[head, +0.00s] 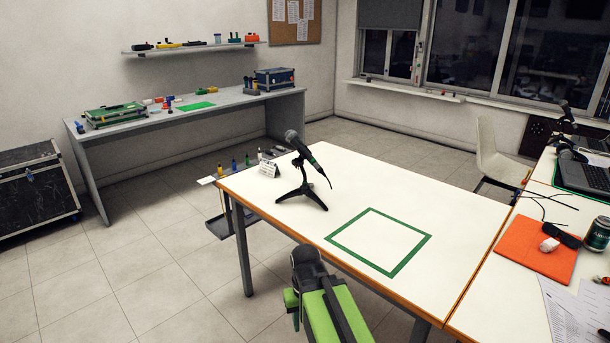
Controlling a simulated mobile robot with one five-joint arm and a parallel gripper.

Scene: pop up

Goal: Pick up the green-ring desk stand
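A black microphone (299,146) sits tilted on a black desk stand (304,190) with spread legs. What looks like a thin green band shows on the microphone's body. The stand is upright on the white table (462,215), left of a green square outline (405,262). My green and black arm reaches in from the bottom, and my gripper (306,262) appears at its dark far end, in front of the table's near edge. It is apart from the stand, lower in the picture. Its fingers cannot be made out.
A small white card (268,169) stands left of the stand. At right are an orange mat (536,247), a can (597,234), papers (575,310), a laptop (585,176) and another microphone (566,118). The tabletop around the green square is clear.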

